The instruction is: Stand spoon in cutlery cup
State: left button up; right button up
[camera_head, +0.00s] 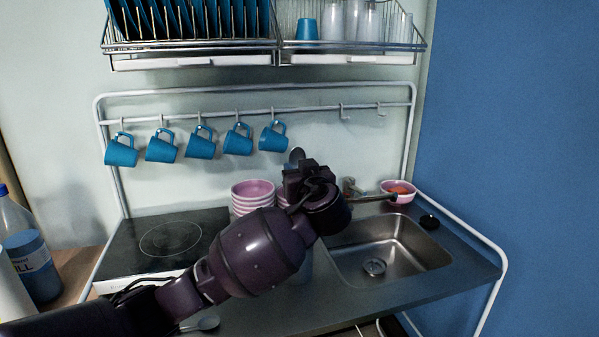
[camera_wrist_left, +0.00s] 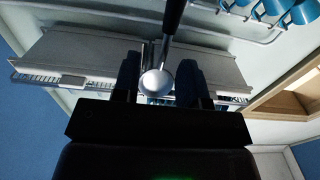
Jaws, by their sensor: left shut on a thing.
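My left gripper (camera_head: 308,178) is raised over the counter, in front of the pink bowls. A second spoon (camera_head: 206,323) lies on the counter at the bottom, partly hidden by my arm. I cannot make out the cutlery cup clearly; my left arm hides part of the counter. My right gripper is not in view.
A stack of pink striped bowls (camera_head: 252,192) stands behind my arm. A sink (camera_head: 400,245) is at the right, with a tap and a pink bowl (camera_head: 398,190) behind it. Blue mugs (camera_head: 201,146) hang from a rail. A cooktop (camera_head: 165,240) is at the left.

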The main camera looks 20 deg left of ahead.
pick_arm(q)
notch_tip(320, 180, down, 12)
jog(key=b, duration=0.6)
jog(key=shift+f, duration=0.2)
dwell(0.8)
jog(key=o, duration=1)
